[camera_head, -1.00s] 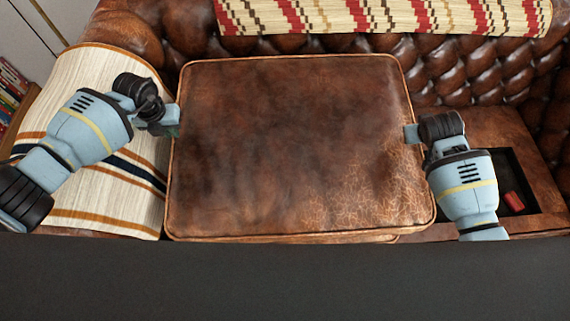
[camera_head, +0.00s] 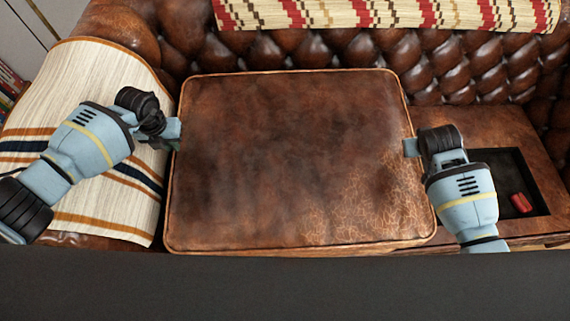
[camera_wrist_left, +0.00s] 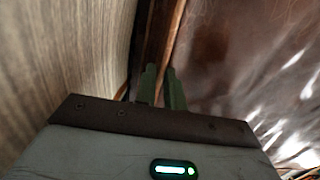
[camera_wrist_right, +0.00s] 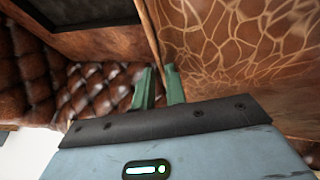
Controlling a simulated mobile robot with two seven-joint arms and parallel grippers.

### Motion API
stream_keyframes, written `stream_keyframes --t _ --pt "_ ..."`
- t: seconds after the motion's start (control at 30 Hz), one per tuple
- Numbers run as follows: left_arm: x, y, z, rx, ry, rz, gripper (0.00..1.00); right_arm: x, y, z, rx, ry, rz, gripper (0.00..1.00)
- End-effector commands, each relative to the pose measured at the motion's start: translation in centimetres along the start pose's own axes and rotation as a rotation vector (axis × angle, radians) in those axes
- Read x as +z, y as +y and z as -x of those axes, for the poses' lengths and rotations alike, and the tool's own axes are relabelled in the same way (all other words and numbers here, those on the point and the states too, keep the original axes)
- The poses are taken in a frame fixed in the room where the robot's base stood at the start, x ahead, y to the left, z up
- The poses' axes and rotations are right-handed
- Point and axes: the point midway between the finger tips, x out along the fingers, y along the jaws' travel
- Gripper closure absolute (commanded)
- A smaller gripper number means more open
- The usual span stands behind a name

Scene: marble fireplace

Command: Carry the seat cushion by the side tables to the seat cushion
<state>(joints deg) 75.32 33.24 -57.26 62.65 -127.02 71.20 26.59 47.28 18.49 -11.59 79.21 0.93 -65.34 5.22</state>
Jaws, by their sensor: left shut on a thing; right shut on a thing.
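A brown leather seat cushion (camera_head: 285,160) with piped edges and a cracked patch at its lower right fills the middle of the head view. My left gripper (camera_head: 174,134) is shut on its left edge. My right gripper (camera_head: 410,147) is shut on its right edge. In the left wrist view the fingers (camera_wrist_left: 161,88) pinch the cushion's piped edge. In the right wrist view the fingers (camera_wrist_right: 159,88) close on the edge beside the cracked leather (camera_wrist_right: 240,45). The cushion is held over the sofa seat and hides what lies under it. No second seat cushion can be made out.
A tufted brown leather sofa (camera_head: 440,70) surrounds the cushion. A striped blanket (camera_head: 85,120) covers its left arm, and a patterned one (camera_head: 390,12) lies over its back. A dark tray (camera_head: 505,175) with a red object (camera_head: 521,203) is at the right. Books (camera_head: 10,85) show at far left.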

Motion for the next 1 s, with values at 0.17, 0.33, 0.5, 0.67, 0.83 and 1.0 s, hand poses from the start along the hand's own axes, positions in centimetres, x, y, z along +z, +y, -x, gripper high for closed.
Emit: stream_keyframes --t 0.17,0.33,0.5,0.67,0.83,1.0 --pt "0.1 0.2 0.1 0.004 -0.002 0.002 0.68 0.0 0.2 0.0 0.005 -0.001 0.003 0.66" --pt "0.0 0.1 0.1 0.002 -0.001 0.001 0.68 0.0 0.1 0.0 0.003 -0.001 0.002 0.65" --pt "0.0 0.1 0.2 0.001 -0.001 0.001 0.68 0.0 0.1 0.0 0.001 0.000 0.001 0.65" --pt "0.1 0.1 1.6 0.001 -0.003 0.001 0.68 0.0 0.0 0.0 0.001 0.000 0.001 0.65" --pt "0.1 0.1 4.7 0.002 -0.005 -0.001 0.68 0.0 0.0 0.0 0.001 0.000 0.000 0.65" --pt "0.2 0.1 8.1 0.001 -0.005 0.000 0.68 0.0 0.0 0.0 0.000 0.000 0.000 0.65"
